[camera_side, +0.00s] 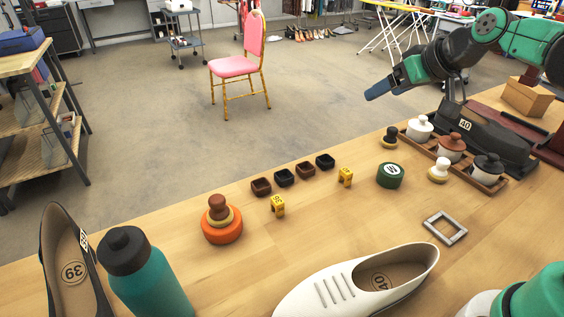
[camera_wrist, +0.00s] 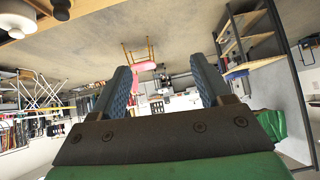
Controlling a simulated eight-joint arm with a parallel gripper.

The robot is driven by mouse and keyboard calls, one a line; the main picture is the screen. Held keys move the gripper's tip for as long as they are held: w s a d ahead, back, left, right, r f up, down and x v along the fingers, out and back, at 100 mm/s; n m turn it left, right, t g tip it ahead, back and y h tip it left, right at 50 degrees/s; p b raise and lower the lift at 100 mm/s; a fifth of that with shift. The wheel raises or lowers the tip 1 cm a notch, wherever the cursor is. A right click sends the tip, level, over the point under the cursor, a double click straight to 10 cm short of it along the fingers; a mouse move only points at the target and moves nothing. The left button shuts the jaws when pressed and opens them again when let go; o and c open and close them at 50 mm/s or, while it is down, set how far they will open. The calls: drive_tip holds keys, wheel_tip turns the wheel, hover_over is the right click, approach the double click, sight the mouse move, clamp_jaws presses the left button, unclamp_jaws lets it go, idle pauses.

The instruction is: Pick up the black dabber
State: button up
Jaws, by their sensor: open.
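The black dabber (camera_side: 390,137) stands upright on the wooden table near its far edge, a black knob on a tan pad, left of the white jar. A dark knobbed thing at the upper left edge of the wrist view (camera_wrist: 62,9) looks like it. My gripper (camera_side: 376,90) is raised above and beyond the table edge, up and left of the dabber and apart from it. In the wrist view my gripper's two blue fingers (camera_wrist: 160,70) are spread, with nothing between them.
A wooden tray (camera_side: 501,186) with white, brown and black jars is right of the dabber. A white dabber (camera_side: 438,171) and green tin (camera_side: 390,176) are nearer. A brown dabber (camera_side: 217,207) sits on an orange tin. A white shoe (camera_side: 340,285) lies in front.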

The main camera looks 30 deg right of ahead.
drive_tip(key=w+d+t, duration=0.2)
drive_tip(key=w+d, duration=0.2)
drive_tip(key=d, duration=0.3)
drive_tip(key=m+t+h, duration=0.2)
drive_tip(key=h, duration=0.1)
hover_over(395, 131)
drive_tip(key=s, duration=0.2)
wheel_tip(395, 131, down, 3)
drive_tip(key=shift+g, duration=0.3)
wheel_tip(395, 131, down, 14)
drive_tip(key=shift+s+a+r, duration=0.15)
drive_tip(key=shift+r, duration=0.1)
drive_tip(key=shift+f, duration=0.25)
drive_tip(key=shift+x, duration=2.75)
drive_tip(key=shift+c, duration=0.2)
clamp_jaws()
